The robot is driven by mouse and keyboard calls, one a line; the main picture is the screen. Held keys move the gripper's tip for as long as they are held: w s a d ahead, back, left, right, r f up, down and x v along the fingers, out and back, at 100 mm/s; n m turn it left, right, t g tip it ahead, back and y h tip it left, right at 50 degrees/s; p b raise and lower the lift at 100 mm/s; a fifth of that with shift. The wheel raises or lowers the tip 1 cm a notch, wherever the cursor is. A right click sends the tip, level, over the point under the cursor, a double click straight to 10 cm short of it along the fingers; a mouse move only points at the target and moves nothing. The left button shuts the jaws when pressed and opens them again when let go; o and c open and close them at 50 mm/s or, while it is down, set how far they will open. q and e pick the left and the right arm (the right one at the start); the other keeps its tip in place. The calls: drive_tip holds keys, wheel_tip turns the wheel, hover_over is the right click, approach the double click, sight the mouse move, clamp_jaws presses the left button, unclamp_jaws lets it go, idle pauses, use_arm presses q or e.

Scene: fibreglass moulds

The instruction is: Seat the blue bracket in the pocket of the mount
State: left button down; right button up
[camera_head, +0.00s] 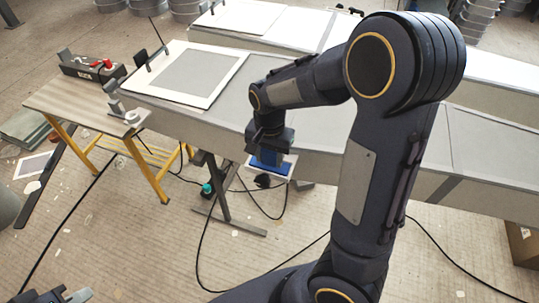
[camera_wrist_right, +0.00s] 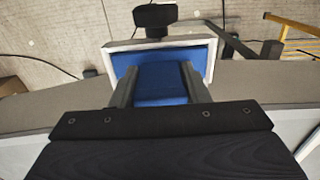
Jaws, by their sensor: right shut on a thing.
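The blue bracket (camera_head: 268,158) is between the fingers of my right gripper (camera_head: 268,150), mostly hidden under it in the head view. In the right wrist view the blue bracket (camera_wrist_right: 160,88) fills the gap between the two fingers of my right gripper (camera_wrist_right: 160,78), which is shut on it. A white-rimmed mount (camera_wrist_right: 211,58) surrounds the bracket's wider far part; it also shows in the head view (camera_head: 284,171). I cannot tell how deep the bracket sits in the pocket. My left gripper (camera_head: 60,296) shows only partly at the bottom left edge, apart from everything.
A long grey bench (camera_head: 330,150) runs behind the mount, with a white-framed panel (camera_head: 225,62) on it. A small table with yellow legs (camera_head: 90,100) stands at the left. Black cables (camera_head: 200,250) lie on the floor. A black part (camera_wrist_right: 155,15) stands beyond the mount.

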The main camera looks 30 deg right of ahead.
drive_tip(key=shift+f, duration=0.2)
drive_tip(key=shift+s+f, duration=0.15)
drive_tip(key=shift+f, duration=0.1)
clamp_jaws()
drive_tip(key=shift+f+b, duration=0.1)
drive_tip(key=shift+b, duration=0.2)
drive_tip(key=shift+s+f+b, duration=0.2)
drive_tip(key=shift+f+b, duration=0.2)
drive_tip(key=shift+f, duration=0.05)
drive_tip(key=o, duration=1.1)
unclamp_jaws()
drive_tip(key=r, duration=0.6)
drive_tip(key=w+r, duration=0.1)
drive_tip(key=r, duration=0.2)
drive_tip(key=shift+a+r+p, duration=0.1)
drive_tip(key=shift+a+p, duration=0.1)
drive_tip(key=shift+p, duration=0.2)
